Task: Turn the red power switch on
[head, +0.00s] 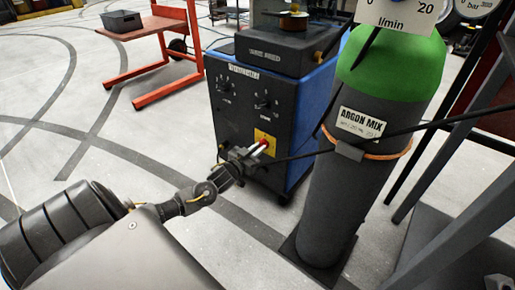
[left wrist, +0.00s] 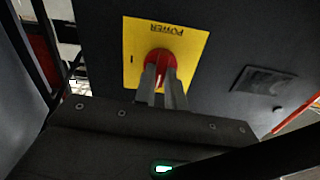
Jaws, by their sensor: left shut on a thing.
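The red power switch (left wrist: 160,62) is a round red knob on a yellow plate (left wrist: 190,38) marked POWER, seen upside down in the left wrist view. In the head view the yellow plate (head: 265,139) is on the front of the blue and dark welding machine (head: 240,105), with the switch (head: 264,145) partly hidden by my gripper. My left gripper (head: 258,150) reaches it from the front left. In the left wrist view its two fingers (left wrist: 162,82) are shut on the red knob. My right gripper is not in view.
A green-topped argon cylinder (head: 335,185) stands close to the right of the machine. A dark cable (head: 300,155) runs across near my left gripper. A red cart (head: 155,60) with a grey bin (head: 122,20) stands at the back left. Floor at the left is clear.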

